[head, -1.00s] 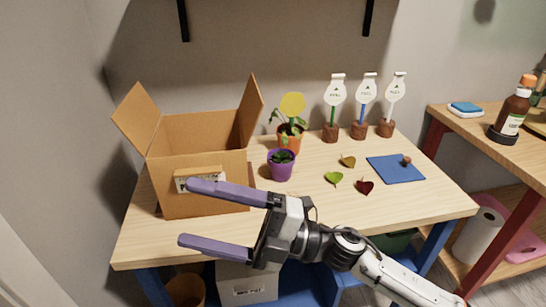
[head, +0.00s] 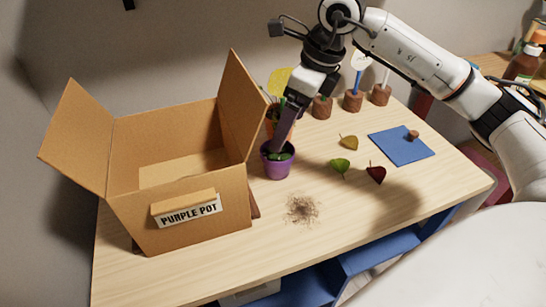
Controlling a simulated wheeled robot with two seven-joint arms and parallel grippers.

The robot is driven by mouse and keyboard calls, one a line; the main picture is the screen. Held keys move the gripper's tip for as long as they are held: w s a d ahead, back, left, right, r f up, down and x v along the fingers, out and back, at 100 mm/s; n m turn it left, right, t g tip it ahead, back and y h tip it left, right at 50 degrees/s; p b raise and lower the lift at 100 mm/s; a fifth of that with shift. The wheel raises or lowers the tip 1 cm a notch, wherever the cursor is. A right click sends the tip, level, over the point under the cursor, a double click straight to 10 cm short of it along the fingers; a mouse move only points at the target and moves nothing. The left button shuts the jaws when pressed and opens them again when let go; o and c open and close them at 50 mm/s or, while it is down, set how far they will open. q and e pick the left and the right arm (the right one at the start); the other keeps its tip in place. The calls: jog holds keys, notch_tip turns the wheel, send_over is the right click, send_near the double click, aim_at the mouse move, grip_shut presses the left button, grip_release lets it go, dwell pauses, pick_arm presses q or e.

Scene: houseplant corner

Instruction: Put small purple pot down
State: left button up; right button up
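The small purple pot (head: 278,168), with a green plant in it, stands upright on the wooden table (head: 240,255), just right of the cardboard box. My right gripper (head: 278,145) points down at the pot from above and behind. A purple finger reaches to the pot's rim and overlaps the plant. The other finger is hidden, so I cannot tell whether it grips the pot. The open cardboard box (head: 215,233) has a label (head: 188,211) reading "PURPLE POT". My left gripper is out of view.
An orange pot (head: 270,123) with a yellow tag stands behind, partly hidden by my gripper. Loose soil (head: 302,209) lies in front of the pot. Leaves (head: 341,167) and a blue mat (head: 402,147) lie to the right. The table's front right is clear.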

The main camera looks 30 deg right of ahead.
aim_at(280, 155)
jog(key=x, duration=0.6)
jog(key=shift+s+a+f, duration=0.2)
jog(key=shift+a+f, duration=0.15)
jog(key=shift+a, duration=0.05)
jog(key=shift+r, duration=0.1)
jog(key=c, duration=1.7)
